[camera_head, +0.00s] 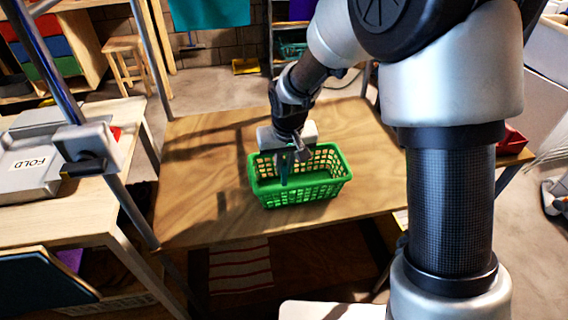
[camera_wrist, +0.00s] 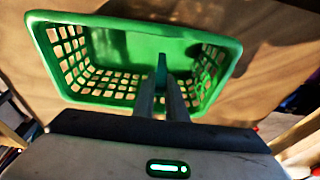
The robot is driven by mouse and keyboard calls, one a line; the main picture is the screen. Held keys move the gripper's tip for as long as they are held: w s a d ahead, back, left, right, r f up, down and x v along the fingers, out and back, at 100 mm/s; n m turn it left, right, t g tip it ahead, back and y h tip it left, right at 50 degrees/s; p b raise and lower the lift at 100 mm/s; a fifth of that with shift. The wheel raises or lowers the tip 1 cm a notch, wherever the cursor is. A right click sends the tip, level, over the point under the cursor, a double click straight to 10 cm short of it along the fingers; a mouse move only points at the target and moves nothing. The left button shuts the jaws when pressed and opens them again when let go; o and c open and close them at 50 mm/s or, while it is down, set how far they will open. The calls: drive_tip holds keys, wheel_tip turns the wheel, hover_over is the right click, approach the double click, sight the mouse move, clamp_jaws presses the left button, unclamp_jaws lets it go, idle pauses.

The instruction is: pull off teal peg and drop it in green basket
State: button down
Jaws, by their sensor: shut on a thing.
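The green basket (camera_head: 318,190) stands on the wooden table and shows from above in the wrist view (camera_wrist: 120,28). My gripper (camera_head: 290,162) points down over the left part of the basket. Its two fingers (camera_wrist: 162,98) are shut on the teal peg (camera_wrist: 161,70), which also shows as a thin teal strip in the head view (camera_head: 284,174). The peg hangs over or just within the basket's opening; its exact height cannot be told. No other peg shows inside the basket.
The wooden table (camera_head: 205,185) is bare around the basket. A metal post with a grey clamp (camera_head: 90,145) rises at the table's left edge. A red bin (camera_head: 512,142) sits at the right.

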drive_tip(key=c, duration=1.7)
unclamp_jaws()
drive_tip(key=p+v, duration=0.4)
drive_tip(key=v, duration=1.3)
drive_tip(key=s+d+r+m+t, duration=0.2)
drive_tip(key=s+d+r, duration=0.2)
drive_tip(key=s+d, duration=0.45)
drive_tip(key=s+d+r+m+t, duration=0.1)
drive_tip(key=s+d+r, duration=0.3)
drive_tip(key=s+d, duration=0.5)
drive_tip(key=shift+h, duration=0.4)
drive_tip(key=r+p, duration=0.5)
drive_tip(key=s+r+p, duration=0.1)
drive_tip(key=r+p, duration=1)
drive_tip(key=r, duration=0.1)
drive_tip(key=shift+s+a+p, duration=0.2)
drive_tip(key=shift+a+p, duration=0.05)
drive_tip(key=shift+p, duration=0.05)
